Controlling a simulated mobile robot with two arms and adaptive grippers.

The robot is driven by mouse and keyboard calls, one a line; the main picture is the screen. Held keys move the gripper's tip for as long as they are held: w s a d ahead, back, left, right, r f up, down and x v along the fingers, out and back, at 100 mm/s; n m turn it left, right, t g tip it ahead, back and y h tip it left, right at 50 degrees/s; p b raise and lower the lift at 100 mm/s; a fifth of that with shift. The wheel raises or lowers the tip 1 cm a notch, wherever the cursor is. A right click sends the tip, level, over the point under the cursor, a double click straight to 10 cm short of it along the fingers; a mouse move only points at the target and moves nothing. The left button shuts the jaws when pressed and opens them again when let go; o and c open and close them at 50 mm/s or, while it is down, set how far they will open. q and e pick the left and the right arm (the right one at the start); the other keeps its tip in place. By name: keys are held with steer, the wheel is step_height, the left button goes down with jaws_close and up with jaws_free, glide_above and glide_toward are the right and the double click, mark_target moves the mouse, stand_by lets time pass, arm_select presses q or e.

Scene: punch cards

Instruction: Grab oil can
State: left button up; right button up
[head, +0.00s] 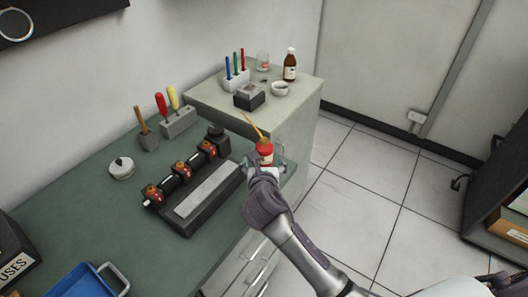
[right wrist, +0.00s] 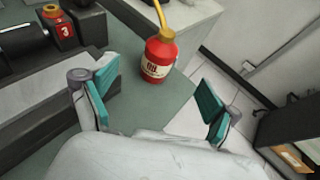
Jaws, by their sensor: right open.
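The oil can (head: 265,150) is a small red can with a cream label and a thin yellow spout. It stands upright near the right edge of the green bench, and in the right wrist view (right wrist: 159,60) its label is readable. My right gripper (head: 268,168) reaches in from the lower right, just in front of the can. In the right wrist view my right gripper (right wrist: 155,100) has its teal-padded fingers wide apart, with the can beyond and between them, not touching. In the head view my gripper hides the can's lower part. My left gripper is not in view.
A dark machine block (head: 197,200) with several numbered red canisters stands left of the can. A raised grey cabinet (head: 215,92) behind holds a brown bottle (head: 290,64), a bowl and a pen rack. A tool holder (head: 180,122) and blue tray (head: 82,282) are also on the bench.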

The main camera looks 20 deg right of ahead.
mark_target(264, 148)
steer(key=x, duration=1.2)
steer(key=shift+w+d+f+p, duration=0.1)
steer(key=shift+d+f+p, duration=0.05)
steer(key=shift+f+p, duration=0.2)
steer(key=shift+c, duration=0.2)
steer(key=c, duration=1.4)
steer(key=shift+r, duration=0.1)
